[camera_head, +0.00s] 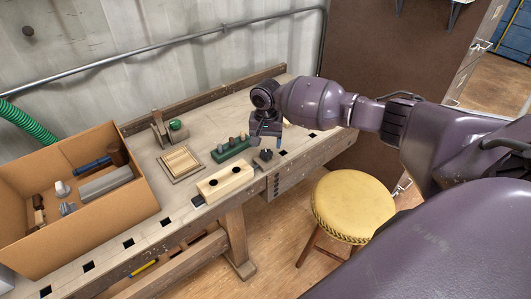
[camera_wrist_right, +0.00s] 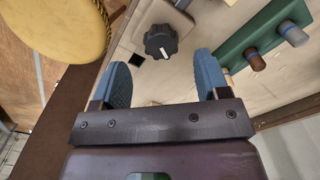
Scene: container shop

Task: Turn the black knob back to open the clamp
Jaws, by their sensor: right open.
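The black knob (camera_wrist_right: 160,41) is round and lobed, with a small white mark on its near side, in the wrist view. In the head view the knob (camera_head: 265,155) sits at the bench's front edge, just below my right gripper (camera_head: 266,140). The right gripper (camera_wrist_right: 162,78) is open, its two blue fingers apart and empty. The knob lies beyond the fingertips, roughly centred between them and not touched. A pale wooden block with two dark holes (camera_head: 226,181) is left of the knob. I cannot tell how wide the clamp stands. My left gripper is not in view.
A green rack with several pegs (camera_head: 230,151) stands close behind the block. A wooden tray (camera_head: 181,163) and a cardboard box with tools (camera_head: 120,211) are farther left on the workbench (camera_head: 175,225). A yellow stool (camera_head: 352,204) stands in front of the bench.

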